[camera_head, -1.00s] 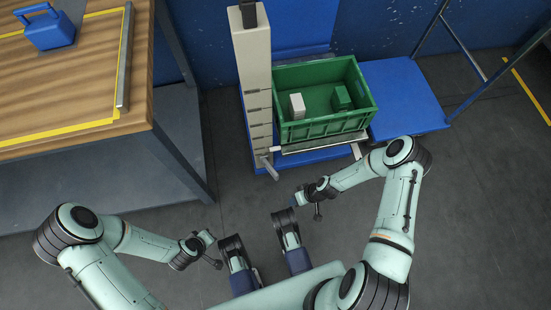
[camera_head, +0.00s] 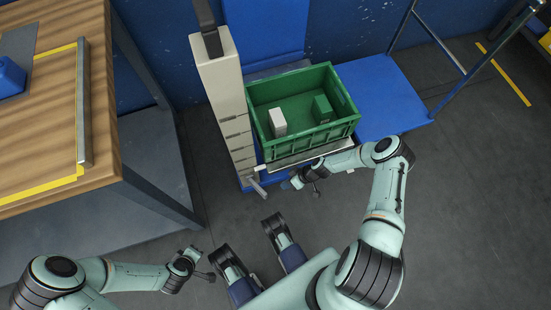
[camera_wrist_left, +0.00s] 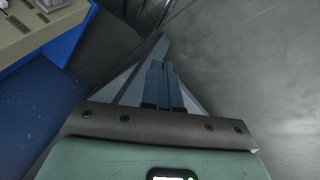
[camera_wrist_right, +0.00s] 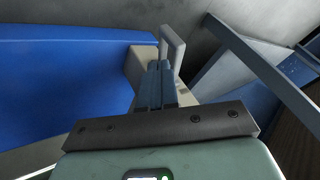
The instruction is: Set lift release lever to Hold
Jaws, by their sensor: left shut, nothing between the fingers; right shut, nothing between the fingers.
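The lift release lever (camera_head: 257,187) is a short grey bar at the foot of the beige lift column (camera_head: 222,85). It slants down towards the right in the head view. In the right wrist view a pale grey lever handle (camera_wrist_right: 174,50) stands just beyond my fingertips. My right gripper (camera_head: 287,184) is shut and empty, just right of the lever; it also shows in the right wrist view (camera_wrist_right: 160,68). I cannot tell whether it touches the lever. My left gripper (camera_head: 195,251) is shut and empty over the floor, away from the lever; its fingers show in the left wrist view (camera_wrist_left: 157,68).
A green crate (camera_head: 300,142) with a white block (camera_head: 277,121) and a green block (camera_head: 321,108) sits on the lift beside the column. A blue platform (camera_head: 385,95) lies to its right. A wooden workbench (camera_head: 50,130) stands at left. Floor at right is clear.

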